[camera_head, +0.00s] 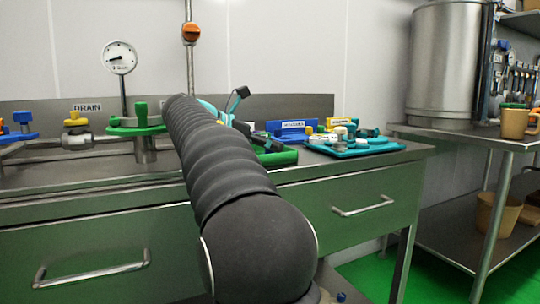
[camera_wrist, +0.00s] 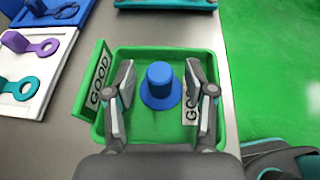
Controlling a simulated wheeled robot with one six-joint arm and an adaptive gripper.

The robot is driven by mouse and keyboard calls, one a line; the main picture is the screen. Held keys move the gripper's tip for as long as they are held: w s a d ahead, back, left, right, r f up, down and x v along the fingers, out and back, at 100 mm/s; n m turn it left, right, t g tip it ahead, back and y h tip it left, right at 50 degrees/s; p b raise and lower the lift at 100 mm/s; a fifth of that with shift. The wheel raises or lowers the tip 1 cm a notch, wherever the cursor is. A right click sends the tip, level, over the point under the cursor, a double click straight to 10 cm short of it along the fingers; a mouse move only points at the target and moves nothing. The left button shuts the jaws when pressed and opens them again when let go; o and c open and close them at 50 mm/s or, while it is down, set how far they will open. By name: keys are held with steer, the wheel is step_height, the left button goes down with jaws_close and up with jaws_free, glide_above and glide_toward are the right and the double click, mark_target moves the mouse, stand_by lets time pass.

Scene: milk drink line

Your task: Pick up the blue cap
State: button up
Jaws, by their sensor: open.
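The blue cap (camera_wrist: 160,86), a short cylinder on a wide round brim, stands upright in a green tray (camera_wrist: 152,135) in the wrist view. The tray has "GOOD" labels on its left wall and right side. My gripper (camera_wrist: 160,82) is open, with one finger on each side of the cap. Gaps show between both fingers and the cap. Part of a green tray (camera_head: 282,157) shows just right of the arm.
In the wrist view, a white board (camera_wrist: 62,45) with purple and teal ring-handled parts lies left of the tray. In the head view, a teal tray (camera_head: 365,148) with several parts stands to the right. A pressure gauge (camera_head: 120,57) and a green valve handle (camera_head: 140,118) stand on the left.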

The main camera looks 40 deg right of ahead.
steer(key=shift+s+d+f, duration=0.1)
steer(key=shift+d+f, duration=0.05)
steer(key=shift+d, duration=0.25)
jaws_close()
